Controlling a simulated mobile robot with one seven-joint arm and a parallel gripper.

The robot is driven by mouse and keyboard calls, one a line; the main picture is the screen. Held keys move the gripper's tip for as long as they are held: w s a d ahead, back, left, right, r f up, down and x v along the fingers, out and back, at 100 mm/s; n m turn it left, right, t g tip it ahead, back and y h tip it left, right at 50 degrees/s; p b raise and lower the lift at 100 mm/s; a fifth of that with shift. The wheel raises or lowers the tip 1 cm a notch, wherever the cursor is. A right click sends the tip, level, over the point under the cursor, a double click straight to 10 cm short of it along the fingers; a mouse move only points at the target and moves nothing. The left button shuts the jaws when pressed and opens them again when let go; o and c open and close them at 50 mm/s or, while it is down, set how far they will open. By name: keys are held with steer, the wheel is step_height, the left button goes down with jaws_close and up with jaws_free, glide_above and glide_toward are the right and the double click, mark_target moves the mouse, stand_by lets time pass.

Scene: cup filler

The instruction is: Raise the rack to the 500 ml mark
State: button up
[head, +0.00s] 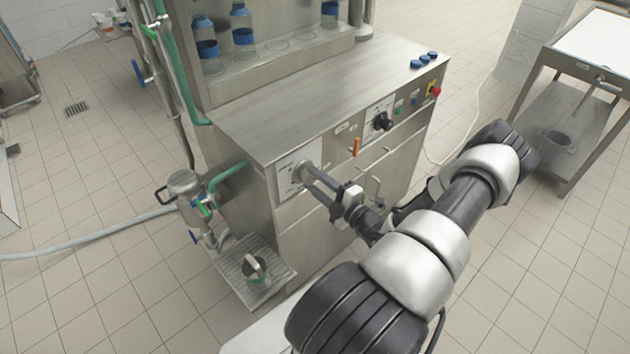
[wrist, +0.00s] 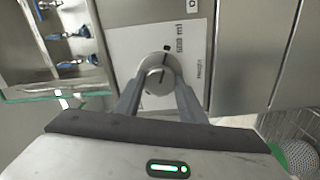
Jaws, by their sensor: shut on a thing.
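A round grey knob (wrist: 157,76) sits on a white dial plate (wrist: 135,42) with a printed "500 ml" label and a black dot. The plate (head: 287,183) also shows on the machine's front in the head view, at the left end of the panel. My gripper (wrist: 158,82) has its two fingers closed on the knob's sides, one on each side. A short dark line shows on the knob's face; its exact alignment with the dot is hard to tell. The rack shelf (head: 290,60) stands inside the upper cabinet, with blue-capped bottles (head: 242,27) on it.
The front panel also carries an orange lever (head: 356,147), a black rotary knob (head: 382,122) and a red button (head: 435,91). Blue caps (head: 424,60) lie on the top. A drip tray (head: 232,263) juts out lower left. A metal cart (head: 580,110) stands right.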

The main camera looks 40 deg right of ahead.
stand_by(0.3)
steer(key=o, duration=1)
steer(key=shift+o, duration=0.2)
steer(key=s+d+b, duration=0.1)
steer(key=s, duration=1.6)
steer(key=shift+s+d, duration=0.15)
steer(key=shift+d, duration=0.05)
